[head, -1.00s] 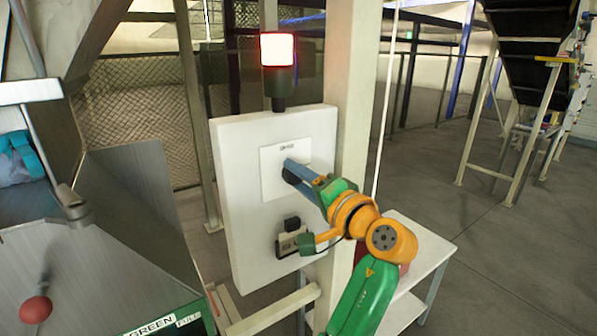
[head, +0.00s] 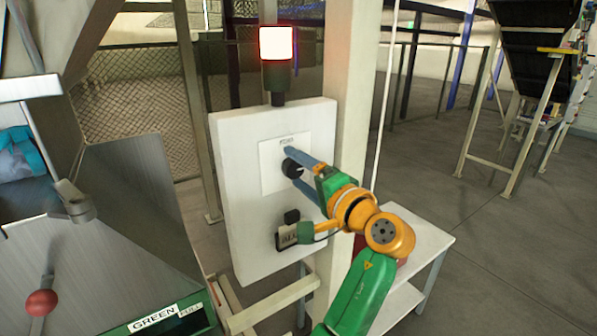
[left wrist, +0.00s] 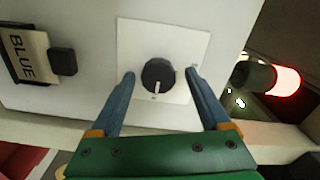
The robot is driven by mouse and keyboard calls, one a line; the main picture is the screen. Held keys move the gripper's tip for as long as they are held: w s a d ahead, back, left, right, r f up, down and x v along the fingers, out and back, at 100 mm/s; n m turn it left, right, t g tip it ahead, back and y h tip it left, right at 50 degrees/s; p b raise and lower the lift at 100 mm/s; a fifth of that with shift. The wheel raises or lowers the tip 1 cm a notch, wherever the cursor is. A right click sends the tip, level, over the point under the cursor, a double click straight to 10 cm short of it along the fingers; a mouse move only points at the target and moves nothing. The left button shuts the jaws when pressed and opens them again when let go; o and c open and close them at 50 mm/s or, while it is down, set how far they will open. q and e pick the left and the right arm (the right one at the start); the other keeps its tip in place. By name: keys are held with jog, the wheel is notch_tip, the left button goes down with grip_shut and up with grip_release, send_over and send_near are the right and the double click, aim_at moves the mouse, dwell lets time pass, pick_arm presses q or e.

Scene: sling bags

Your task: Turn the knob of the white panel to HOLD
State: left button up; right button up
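The white panel (head: 240,215) stands upright against a post. Its square white plate (head: 268,180) carries a dark round knob (head: 291,168); the small lettering above the knob is unreadable. In the left wrist view, the knob (left wrist: 158,76) has a white pointer mark toward the picture's bottom, and any position labels are too small to read. My left gripper (head: 293,166) is open, one finger above the knob and one below. In the left wrist view, the fingers of the left gripper (left wrist: 160,75) straddle the knob with gaps on both sides. My right gripper is not in view.
A lit red-white lamp (head: 276,45) stands atop the panel. A small sign (head: 287,236) with a dark block sits low on the panel, reading BLUE (left wrist: 20,57) in the wrist view. A white table (head: 430,240) stands right. A red-ball lever (head: 41,302) is at lower left.

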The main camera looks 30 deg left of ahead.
pick_arm(q)
jog(key=shift+d+f, duration=0.1)
jog(key=shift+s+d+f+b, duration=0.2)
jog(key=shift+s+d+b, duration=0.05)
jog(key=shift+d+b, duration=0.35)
jog(key=shift+s+d+f+b, duration=0.2)
jog(key=shift+s+d+b, duration=0.05)
jog(key=shift+d+b, duration=0.35)
jog(key=v, duration=0.2)
jog(key=r+b+v, duration=0.1)
jog(key=v, duration=0.1)
jog(key=shift+d, duration=0.2)
jog(key=shift+a+f, duration=0.1)
